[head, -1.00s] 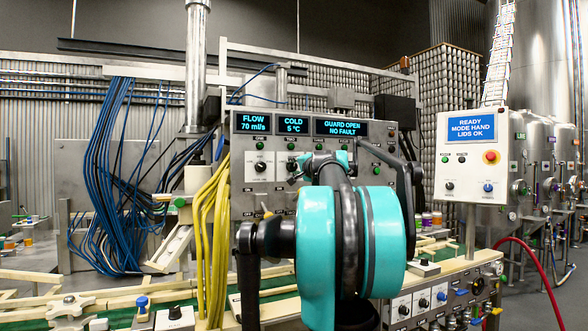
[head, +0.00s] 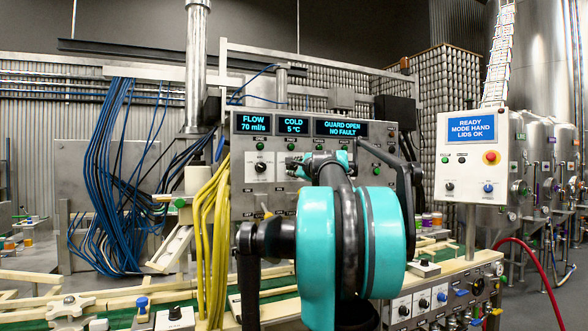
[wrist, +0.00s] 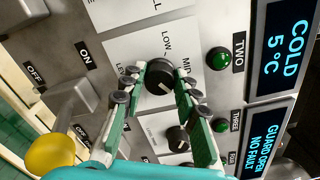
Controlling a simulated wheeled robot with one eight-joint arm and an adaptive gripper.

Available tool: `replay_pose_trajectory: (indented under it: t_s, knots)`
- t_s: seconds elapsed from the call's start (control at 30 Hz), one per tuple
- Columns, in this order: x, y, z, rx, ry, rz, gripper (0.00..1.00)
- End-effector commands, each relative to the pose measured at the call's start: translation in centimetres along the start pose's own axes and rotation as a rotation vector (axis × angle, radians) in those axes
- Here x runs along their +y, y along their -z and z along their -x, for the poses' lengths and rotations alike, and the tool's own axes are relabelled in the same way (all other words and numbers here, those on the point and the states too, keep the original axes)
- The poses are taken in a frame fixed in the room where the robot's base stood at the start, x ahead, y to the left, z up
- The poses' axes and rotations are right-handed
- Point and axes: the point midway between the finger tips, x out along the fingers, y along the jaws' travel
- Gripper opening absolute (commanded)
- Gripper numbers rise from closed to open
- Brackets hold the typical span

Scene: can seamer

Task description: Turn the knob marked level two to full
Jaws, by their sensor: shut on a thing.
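The level two knob (wrist: 159,74) is a black round knob on a white plate with LOW and MID marks, beside a green lamp and a TWO label (wrist: 238,52). In the wrist view my gripper (wrist: 157,84) has its green-and-black fingers on either side of this knob, shut on it. The knob's pointer is too small to read with certainty. In the head view my gripper (head: 301,166) is at the machine's control panel (head: 240,198), where it hides the knob.
A level three knob (wrist: 178,138) sits close beside, partly behind one finger. A yellow-tipped lever (wrist: 50,154) and switch blocks (wrist: 68,92) stick out nearby. Yellow hoses (head: 213,225) hang left of the panel. Displays read COLD 5 °C (head: 293,125) and GUARD OPEN, NO FAULT (head: 341,128).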

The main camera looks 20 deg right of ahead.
Motion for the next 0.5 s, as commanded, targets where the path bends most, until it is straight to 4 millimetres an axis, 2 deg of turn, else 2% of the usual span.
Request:
replay_pose_trajectory:
  t_s: [0.5]
  knots:
    - [-0.02,0.07,0.01,0.001,0.000,-0.063,0.01]
